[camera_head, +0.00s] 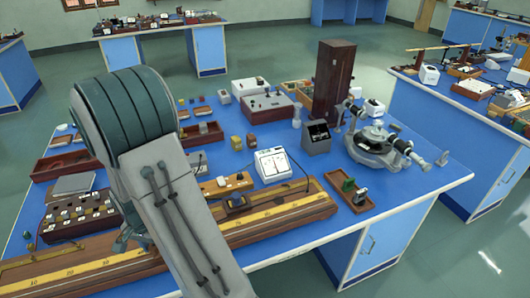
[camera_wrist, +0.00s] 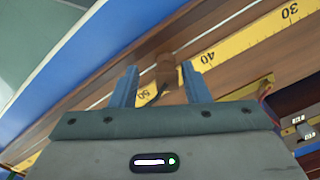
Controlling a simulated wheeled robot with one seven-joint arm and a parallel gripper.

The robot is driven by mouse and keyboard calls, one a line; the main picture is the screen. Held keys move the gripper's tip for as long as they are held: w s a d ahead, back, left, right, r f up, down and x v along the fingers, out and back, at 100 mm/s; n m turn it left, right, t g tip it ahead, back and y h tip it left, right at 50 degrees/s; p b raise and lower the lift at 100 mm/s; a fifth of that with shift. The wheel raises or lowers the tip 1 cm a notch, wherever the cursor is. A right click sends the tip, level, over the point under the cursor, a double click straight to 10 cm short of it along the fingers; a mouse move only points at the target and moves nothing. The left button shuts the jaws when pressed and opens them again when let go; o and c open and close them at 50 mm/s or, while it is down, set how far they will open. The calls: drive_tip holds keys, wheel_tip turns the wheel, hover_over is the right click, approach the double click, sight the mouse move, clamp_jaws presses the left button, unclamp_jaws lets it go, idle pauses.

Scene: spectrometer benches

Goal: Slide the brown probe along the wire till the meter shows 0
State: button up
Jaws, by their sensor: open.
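The brown probe (camera_wrist: 165,72) stands between the two blue fingers of my gripper (camera_wrist: 160,67) in the wrist view. The fingers are open, with a gap visible on each side of it. A thin dark lead curves from its near side. The probe is over the wooden board, beside the yellow scale (camera_wrist: 208,57) between marks 40 and 50.
A small dark device (camera_head: 236,203) sits by the board. A wooden tray (camera_head: 350,193) lies right of its end, with a spectrometer (camera_head: 378,145) behind. A box with several knobs (camera_head: 80,214) stands at left. The bench's front right corner is clear.

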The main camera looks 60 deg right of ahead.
wheel_tip(320, 180, up, 12)
drive_tip(key=shift+r+b, duration=0.15)
drive_tip(key=shift+b, duration=0.25)
